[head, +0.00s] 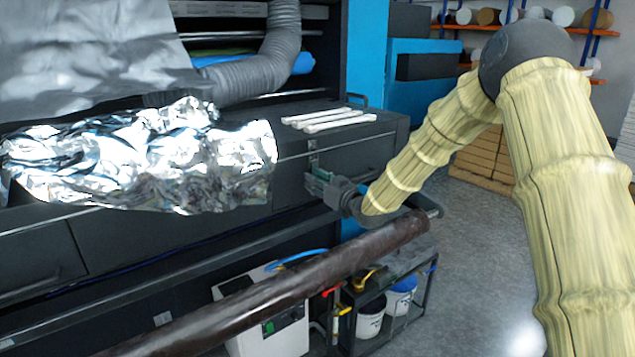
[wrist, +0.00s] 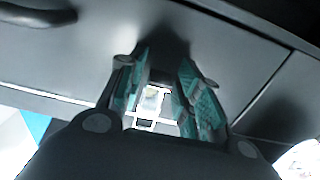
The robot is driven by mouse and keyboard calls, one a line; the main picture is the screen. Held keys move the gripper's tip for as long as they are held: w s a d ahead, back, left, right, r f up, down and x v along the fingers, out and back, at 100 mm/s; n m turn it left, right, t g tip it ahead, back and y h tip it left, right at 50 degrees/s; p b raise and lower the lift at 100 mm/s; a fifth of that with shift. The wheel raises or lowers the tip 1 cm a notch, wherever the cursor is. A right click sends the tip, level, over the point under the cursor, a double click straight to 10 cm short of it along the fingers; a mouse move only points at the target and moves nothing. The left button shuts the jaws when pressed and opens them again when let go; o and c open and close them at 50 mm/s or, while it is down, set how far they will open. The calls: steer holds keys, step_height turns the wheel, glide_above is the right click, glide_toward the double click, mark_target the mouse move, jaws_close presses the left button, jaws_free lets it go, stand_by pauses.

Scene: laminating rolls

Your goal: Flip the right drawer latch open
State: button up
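The right drawer (head: 374,150) is a dark grey front below the machine's top, at the right end. Its latch (head: 313,159) is a small metal strip on the upper left part of the front. My gripper (head: 318,183) is at the drawer front, just below the latch. In the wrist view, the two green-padded fingers of my gripper (wrist: 163,97) are apart. A bright metal piece, seemingly the latch (wrist: 150,104), shows in the gap between them. I cannot tell whether the fingers touch it. The fingers partly hide the latch's lower part.
Crumpled foil (head: 150,160) covers the machine to the left of my gripper. White sticks (head: 330,120) lie on top above the drawer. A long dark roll (head: 290,280) runs below my gripper. A cart with buckets (head: 371,317) stands underneath. Open floor (head: 470,250) lies to the right.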

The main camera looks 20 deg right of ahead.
jaws_close()
steer(key=shift+r, duration=0.1)
steer(key=g+p, duration=0.1)
steer(key=s+r+p, duration=0.1)
steer(key=p, duration=0.1)
steer(key=shift+d+g+h, duration=0.2)
steer(key=shift+g+h, duration=0.1)
steer(key=shift+g, duration=0.1)
step_height(320, 180, up, 6)
steer(key=s+d+g+h+p, duration=0.1)
steer(key=s+g+h+p, duration=0.2)
steer(key=g+p, duration=1)
steer(key=shift+h+p, duration=1)
steer(key=shift+p, duration=0.55)
steer(key=shift+w, duration=0.1)
